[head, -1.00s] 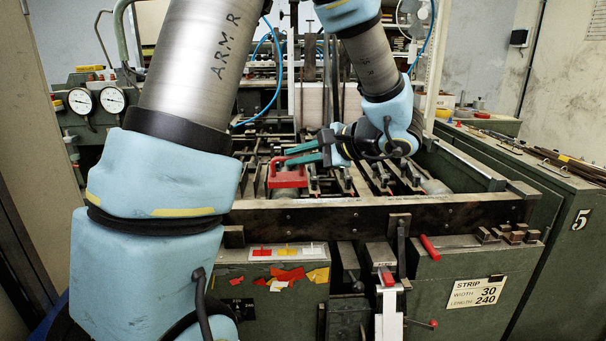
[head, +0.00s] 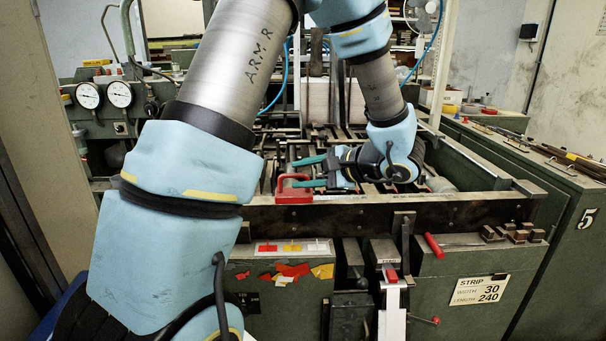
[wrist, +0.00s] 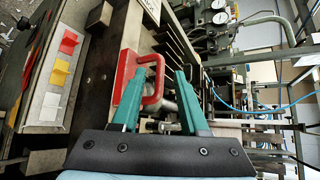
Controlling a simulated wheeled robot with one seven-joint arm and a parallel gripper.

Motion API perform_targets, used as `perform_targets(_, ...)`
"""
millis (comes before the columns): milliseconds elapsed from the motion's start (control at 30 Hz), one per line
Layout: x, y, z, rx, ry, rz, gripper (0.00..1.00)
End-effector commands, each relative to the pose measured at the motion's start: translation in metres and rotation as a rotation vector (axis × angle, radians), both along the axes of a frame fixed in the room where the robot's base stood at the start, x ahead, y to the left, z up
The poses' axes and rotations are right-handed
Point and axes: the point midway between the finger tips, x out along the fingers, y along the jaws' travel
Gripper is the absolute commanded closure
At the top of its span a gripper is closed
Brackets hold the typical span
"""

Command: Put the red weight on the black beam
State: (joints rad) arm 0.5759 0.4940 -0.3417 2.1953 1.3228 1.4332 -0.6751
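The red weight (head: 294,196), a block with a loop handle, stands upright at the left part of the black beam (head: 400,214). Its lower edge meets the beam's top edge, and it appears to rest there. In the wrist view the weight (wrist: 127,66) stands beside the bolted face of the beam (wrist: 92,78). The handle's bar lies between my spread fingertips (wrist: 160,72), with a gap to the far finger. The near finger hides part of the weight.
Rods and clamps fill the machine bed behind the beam. A red-handled lever (head: 391,274) and a red grip (head: 433,246) stand in front. Small metal blocks (head: 515,235) lie at the right. Pressure gauges (head: 104,95) stand at the back left.

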Motion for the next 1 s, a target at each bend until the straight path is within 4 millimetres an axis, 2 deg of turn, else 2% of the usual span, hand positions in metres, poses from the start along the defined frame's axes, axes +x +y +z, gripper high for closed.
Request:
perform_targets(233, 0.0, -0.001, 0.0, -0.001, 0.0, -0.001, 0.55)
perform_targets(367, -0.006, -0.009, 0.003, -0.001, -0.003, -0.003, 0.55)
perform_targets(800, -0.058, -0.068, 0.034, -0.003, -0.001, -0.004, 0.55)
perform_targets(1000, -0.07, -0.082, 0.044, -0.001, 0.0, -0.002, 0.55)
